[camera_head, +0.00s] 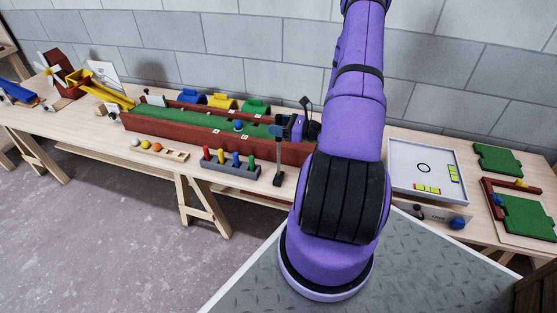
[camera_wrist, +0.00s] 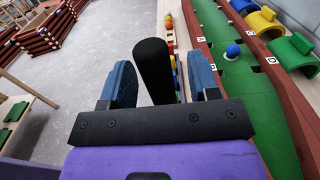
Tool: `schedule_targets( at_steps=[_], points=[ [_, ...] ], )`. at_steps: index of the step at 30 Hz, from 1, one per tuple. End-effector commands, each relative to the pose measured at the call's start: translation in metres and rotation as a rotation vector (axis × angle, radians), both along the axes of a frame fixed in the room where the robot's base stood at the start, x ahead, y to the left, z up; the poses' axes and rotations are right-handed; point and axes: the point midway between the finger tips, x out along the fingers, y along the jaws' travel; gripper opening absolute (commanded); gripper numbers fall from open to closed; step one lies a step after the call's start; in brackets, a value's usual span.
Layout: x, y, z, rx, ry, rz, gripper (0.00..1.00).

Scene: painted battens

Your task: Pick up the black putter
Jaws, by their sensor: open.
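The black putter (camera_head: 279,155) stands upright near the front edge of the bench, beside the green putting lane (camera_head: 185,122). In the wrist view its thick black grip (camera_wrist: 153,62) rises between my two blue fingers. My gripper (camera_head: 298,127) is at the putter's upper end; in the wrist view its fingers (camera_wrist: 160,72) are apart. The putter's lower part is hidden in the wrist view.
A blue ball (camera_head: 238,125) lies on the lane, with blue, yellow and green (camera_head: 257,106) tunnels behind. A rack of coloured pegs (camera_head: 231,166) stands left of the putter, with a ball tray (camera_head: 160,150) beyond. A white framed board (camera_head: 425,165) is at right.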

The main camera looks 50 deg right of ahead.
Motion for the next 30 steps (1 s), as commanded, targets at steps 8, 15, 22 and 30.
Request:
schedule_targets(
  at_steps=[8,15,22,30],
  points=[
    [0.0149,0.0061,-0.0002,0.0,0.0,0.0,0.56],
    [0.0146,0.0061,-0.0003,0.0,0.0,-0.001,0.33],
    [0.0146,0.006,-0.0001,0.0,-0.001,-0.001,0.0],
    [0.0145,0.0059,0.0017,-0.001,0.0,-0.001,0.0]
  ],
)
